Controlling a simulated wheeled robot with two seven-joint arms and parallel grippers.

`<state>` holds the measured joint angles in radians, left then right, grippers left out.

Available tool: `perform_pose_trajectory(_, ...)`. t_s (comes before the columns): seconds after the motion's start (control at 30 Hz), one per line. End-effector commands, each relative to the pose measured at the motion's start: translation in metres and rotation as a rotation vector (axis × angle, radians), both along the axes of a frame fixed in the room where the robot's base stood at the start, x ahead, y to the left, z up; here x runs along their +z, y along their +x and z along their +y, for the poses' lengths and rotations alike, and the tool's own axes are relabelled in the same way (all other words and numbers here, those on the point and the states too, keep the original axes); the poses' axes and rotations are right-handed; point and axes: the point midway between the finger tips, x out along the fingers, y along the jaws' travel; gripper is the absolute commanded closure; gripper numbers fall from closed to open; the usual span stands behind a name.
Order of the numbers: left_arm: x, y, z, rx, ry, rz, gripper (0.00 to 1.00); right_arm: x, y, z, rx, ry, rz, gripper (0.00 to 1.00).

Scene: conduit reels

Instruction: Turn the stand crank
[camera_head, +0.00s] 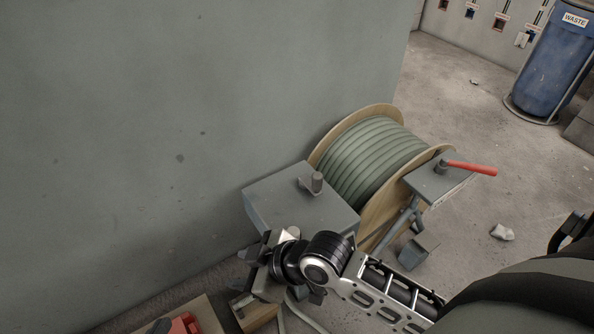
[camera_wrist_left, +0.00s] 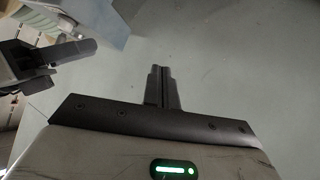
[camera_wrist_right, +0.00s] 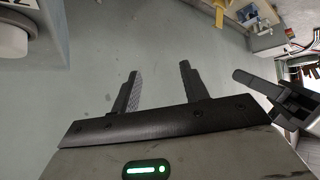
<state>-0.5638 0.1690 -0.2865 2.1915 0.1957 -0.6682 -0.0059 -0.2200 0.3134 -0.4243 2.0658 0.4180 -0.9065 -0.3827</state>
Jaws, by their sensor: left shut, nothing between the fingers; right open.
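The reel stand holds a wooden-flanged reel (camera_head: 375,160) wound with grey-green conduit. On the right plate a red handle (camera_head: 470,168) sticks out sideways from a dark hub. My right gripper (camera_wrist_right: 158,72) is open and empty in the right wrist view.
A large grey wall (camera_head: 150,120) stands left of and behind the stand. A red object (camera_head: 180,325) lies on a wooden surface at the bottom left. A blue waste bin (camera_head: 550,65) stands at the far right. A pale crumpled scrap (camera_head: 502,232) lies on open floor.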

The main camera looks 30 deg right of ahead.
Motion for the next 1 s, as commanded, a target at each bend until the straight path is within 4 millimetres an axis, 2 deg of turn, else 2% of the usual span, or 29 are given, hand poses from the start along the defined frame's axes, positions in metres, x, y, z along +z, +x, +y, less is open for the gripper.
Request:
perform_pose_trajectory(0.03,0.0,0.0,-0.001,-0.001,-0.003,-0.004,1.0,0.002,0.019,-0.002,0.139,-0.105,-0.038,0.55)
perform_pose_trajectory(0.17,0.002,0.001,-0.003,-0.003,-0.009,-0.015,1.0,0.007,0.053,-0.023,0.514,-0.386,-0.092,0.55)
perform_pose_trajectory(0.27,0.004,0.001,-0.004,-0.005,-0.014,-0.024,1.0,0.023,0.081,-0.059,0.776,-0.594,-0.103,0.55)
perform_pose_trajectory(0.4,0.006,0.003,-0.005,-0.005,-0.018,-0.039,1.0,0.066,0.112,-0.126,1.088,-0.815,-0.071,0.55)
perform_pose_trajectory(0.5,0.009,0.004,-0.005,-0.006,-0.02,-0.049,1.0,0.103,0.123,-0.17,1.254,-0.898,-0.033,0.55)
perform_pose_trajectory(0.6,0.011,0.004,-0.005,-0.006,-0.022,-0.058,1.0,0.135,0.126,-0.202,1.373,-0.932,-0.006,0.55)
perform_pose_trajectory(0.7,0.012,0.004,-0.005,-0.006,-0.022,-0.059,1.0,0.156,0.126,-0.221,1.446,-0.94,0.009,0.55)
perform_pose_trajectory(0.8,0.01,0.003,-0.004,-0.006,-0.022,-0.058,1.0,0.163,0.124,-0.229,1.484,-0.94,0.014,0.55)
perform_pose_trajectory(0.87,0.008,0.003,-0.004,-0.006,-0.023,-0.057,1.0,0.16,0.124,-0.23,1.491,-0.938,0.016,0.55)
perform_pose_trajectory(1.0,0.003,0.002,-0.005,-0.004,-0.029,-0.068,1.0,0.14,0.124,-0.23,1.492,-0.938,0.016,0.55)
